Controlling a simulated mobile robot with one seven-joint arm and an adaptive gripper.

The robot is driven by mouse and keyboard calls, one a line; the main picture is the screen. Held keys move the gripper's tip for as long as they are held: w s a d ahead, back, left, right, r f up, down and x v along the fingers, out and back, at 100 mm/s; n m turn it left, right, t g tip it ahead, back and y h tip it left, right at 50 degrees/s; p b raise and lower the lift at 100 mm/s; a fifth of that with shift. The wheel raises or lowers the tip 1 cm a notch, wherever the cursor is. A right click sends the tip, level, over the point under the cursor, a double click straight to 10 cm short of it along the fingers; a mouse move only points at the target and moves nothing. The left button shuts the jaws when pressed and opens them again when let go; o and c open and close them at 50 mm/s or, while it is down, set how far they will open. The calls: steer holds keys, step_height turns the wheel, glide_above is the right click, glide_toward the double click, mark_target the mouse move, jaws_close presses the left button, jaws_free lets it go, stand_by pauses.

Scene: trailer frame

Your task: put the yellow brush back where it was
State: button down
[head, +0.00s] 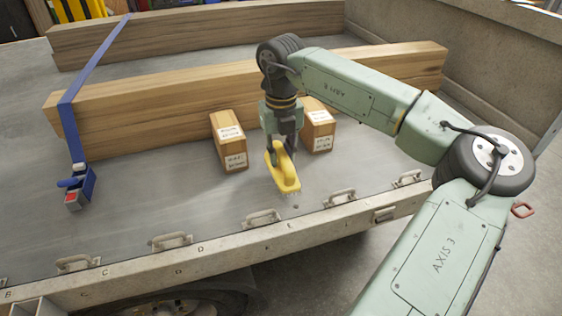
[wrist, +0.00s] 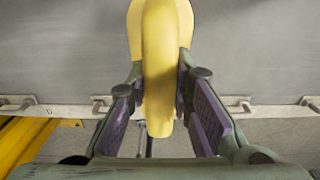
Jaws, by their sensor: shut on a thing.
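The yellow brush (head: 284,172) is in my gripper (head: 284,146), near the front edge of the trailer bed. Its bristles point down toward the bed; I cannot tell whether they touch it. In the wrist view the brush (wrist: 159,60) stands between the two fingers of my gripper (wrist: 162,105), which are shut on its handle. The handle end points toward the camera, and the bristles are hidden there.
Wooden blocks with white labels stand left (head: 229,140) and right (head: 318,126) of my gripper. A long beam (head: 170,110) lies behind them, with a blue strap (head: 75,125) across it. Metal handles (head: 262,218) line the bed's front edge.

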steer(key=shift+f, duration=1.55)
steer(key=c, duration=1.4)
jaws_free()
steer(key=shift+c, duration=0.2)
steer(key=shift+r, duration=0.15)
step_height(320, 180, up, 12)
steer(key=shift+r+b, duration=0.1)
steer(key=shift+b, duration=0.35)
